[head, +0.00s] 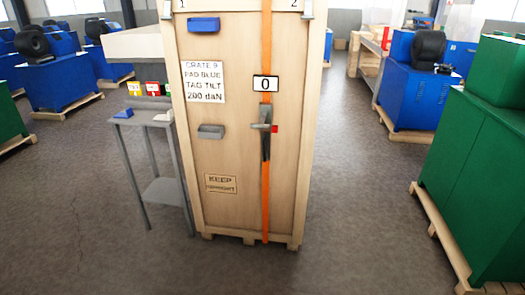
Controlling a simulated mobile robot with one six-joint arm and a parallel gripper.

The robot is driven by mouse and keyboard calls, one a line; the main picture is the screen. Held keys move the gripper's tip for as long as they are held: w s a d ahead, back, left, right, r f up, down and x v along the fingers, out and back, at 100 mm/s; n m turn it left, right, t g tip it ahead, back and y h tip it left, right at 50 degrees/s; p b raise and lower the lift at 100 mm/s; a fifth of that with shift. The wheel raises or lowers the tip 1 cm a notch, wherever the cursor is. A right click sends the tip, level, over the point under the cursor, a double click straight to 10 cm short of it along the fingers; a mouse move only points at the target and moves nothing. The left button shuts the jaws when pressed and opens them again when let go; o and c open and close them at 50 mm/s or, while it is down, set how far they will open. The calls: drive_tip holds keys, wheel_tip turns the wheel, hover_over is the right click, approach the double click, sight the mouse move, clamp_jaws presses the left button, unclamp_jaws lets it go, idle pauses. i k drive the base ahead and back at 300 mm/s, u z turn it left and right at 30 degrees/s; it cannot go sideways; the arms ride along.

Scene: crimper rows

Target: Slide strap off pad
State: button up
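A tall wooden crate (230,210) stands upright in the middle of the view. An orange strap (266,60) runs vertically down its front, right of centre, under the number 2. A grey metal tensioner (264,125) with a small red part sits on the strap, below a white display (265,83) reading 0. A blue pad (204,24) is on the upper left of the front, apart from the strap. A grey block (211,131) is lower on the front. A label (203,82) reads "CRATE 9, PAD BLUE, TAG TILT, 200 daN". My gripper is not in view.
A grey side table (143,117) at the left holds a blue piece (124,113) and a pale piece (163,117). Small coloured cards or bins (152,88) are behind it. Green cabinets (484,150) on a pallet stand right. Blue machines (418,95) are behind. Floor right of the crate is clear.

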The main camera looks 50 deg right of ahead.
sight(266, 83)
drive_tip(key=z, duration=0.1)
drive_tip(key=i, duration=1)
drive_tip(key=u, duration=0.05)
